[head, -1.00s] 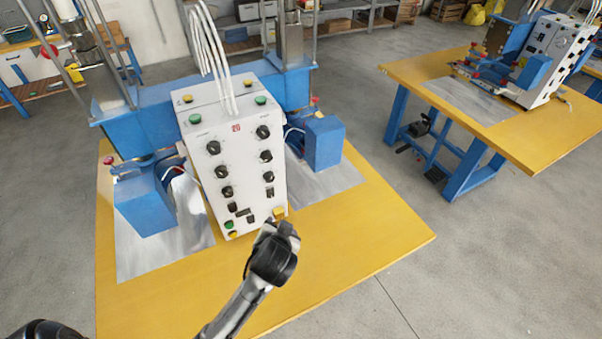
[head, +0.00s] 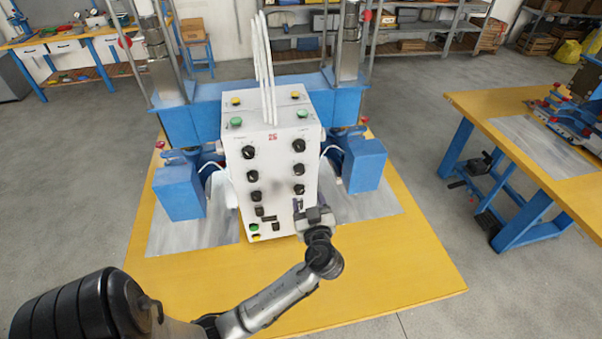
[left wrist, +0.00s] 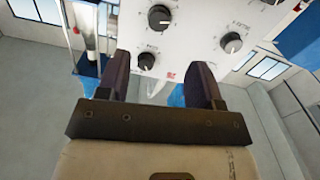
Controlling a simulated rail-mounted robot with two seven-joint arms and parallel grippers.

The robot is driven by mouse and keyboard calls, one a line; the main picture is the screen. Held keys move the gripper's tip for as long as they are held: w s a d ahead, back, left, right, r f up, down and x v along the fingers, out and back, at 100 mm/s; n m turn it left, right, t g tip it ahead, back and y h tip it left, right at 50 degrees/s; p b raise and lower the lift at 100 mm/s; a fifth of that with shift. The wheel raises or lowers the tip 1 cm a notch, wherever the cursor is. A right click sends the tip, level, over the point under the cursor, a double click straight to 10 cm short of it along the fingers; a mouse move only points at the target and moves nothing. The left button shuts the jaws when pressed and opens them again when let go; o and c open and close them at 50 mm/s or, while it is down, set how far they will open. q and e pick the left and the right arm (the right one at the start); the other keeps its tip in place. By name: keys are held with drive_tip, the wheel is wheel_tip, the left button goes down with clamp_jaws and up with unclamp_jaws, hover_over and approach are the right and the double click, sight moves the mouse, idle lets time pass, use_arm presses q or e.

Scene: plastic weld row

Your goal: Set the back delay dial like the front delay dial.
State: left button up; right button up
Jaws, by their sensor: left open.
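The white control box (head: 273,185) stands on the yellow table, with two columns of black dials on its sloped front. The left column runs down from its top dial (head: 249,152); the right column runs down from its top dial (head: 299,146). Dial labels are too small in the head view to tell which are the delay dials. My left gripper (head: 311,206) is open and empty at the box's lower right, hiding part of the panel there. In the left wrist view, its two fingers (left wrist: 160,82) point toward the panel, with dials (left wrist: 146,61) and (left wrist: 231,43) beyond them, apart from the fingers. My right gripper is out of view.
Green and yellow buttons (head: 254,228) sit low on the box. Blue machine blocks (head: 180,192) and (head: 363,163) flank it. White cables (head: 266,70) rise behind the box. The front of the yellow table (head: 400,268) is clear. Another machine table (head: 500,105) stands at the right.

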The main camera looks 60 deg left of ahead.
sight(300, 173)
use_arm(q)
drive_tip(key=p+x, duration=0.1)
drive_tip(key=x, duration=0.8)
drive_tip(key=shift+r+p, duration=0.1)
drive_tip(key=shift+p, duration=0.25)
drive_tip(key=shift+x, duration=0.95)
drive_tip(key=shift+c, duration=0.3)
drive_tip(key=c, duration=0.9)
drive_tip(key=shift+o, duration=0.2)
